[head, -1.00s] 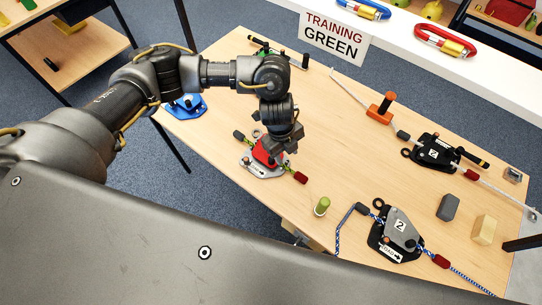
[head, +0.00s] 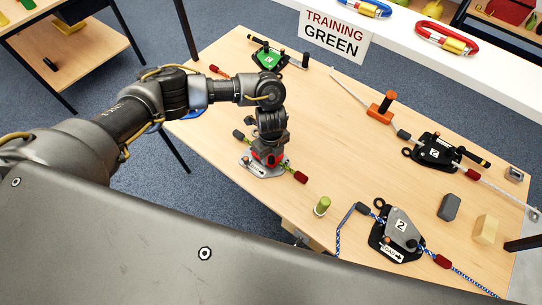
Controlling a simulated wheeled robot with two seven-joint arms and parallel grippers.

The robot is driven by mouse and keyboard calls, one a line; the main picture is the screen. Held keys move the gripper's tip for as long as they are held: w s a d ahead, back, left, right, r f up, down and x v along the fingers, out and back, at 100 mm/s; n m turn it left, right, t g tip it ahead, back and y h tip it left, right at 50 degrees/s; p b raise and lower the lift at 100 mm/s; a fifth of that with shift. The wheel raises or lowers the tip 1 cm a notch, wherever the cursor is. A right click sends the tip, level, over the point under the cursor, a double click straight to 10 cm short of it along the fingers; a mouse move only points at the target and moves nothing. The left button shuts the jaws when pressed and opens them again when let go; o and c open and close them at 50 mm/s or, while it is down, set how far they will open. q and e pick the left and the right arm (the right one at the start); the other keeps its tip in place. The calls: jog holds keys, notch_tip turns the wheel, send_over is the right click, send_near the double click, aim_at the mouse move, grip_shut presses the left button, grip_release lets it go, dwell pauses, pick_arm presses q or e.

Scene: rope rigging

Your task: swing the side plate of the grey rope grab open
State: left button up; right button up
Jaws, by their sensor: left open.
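The grey rope grab (head: 402,222) lies at the front right of the table. Its grey side plate, marked 2, lies over a dark base plate with a white arrow label. A blue rope (head: 462,276) runs by it, with a red sleeve on the lower right side. My left gripper (head: 267,160) is well to the left of it, pointing down at a red rope grab (head: 262,169) with a pale base plate. The gripper is open, but its fingers partly hide the red grab, and contact cannot be told. My right gripper is not in view.
A black rope grab (head: 436,150) on white rope lies at the back right. A green one (head: 268,59) lies at the far left. An orange block with a post (head: 382,108), a green cylinder (head: 322,206), a dark block (head: 449,207) and a wooden block (head: 485,230) stand about. The table middle is clear.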

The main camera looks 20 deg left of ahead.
pick_arm(q)
jog(key=shift+f, duration=0.7)
grip_shut()
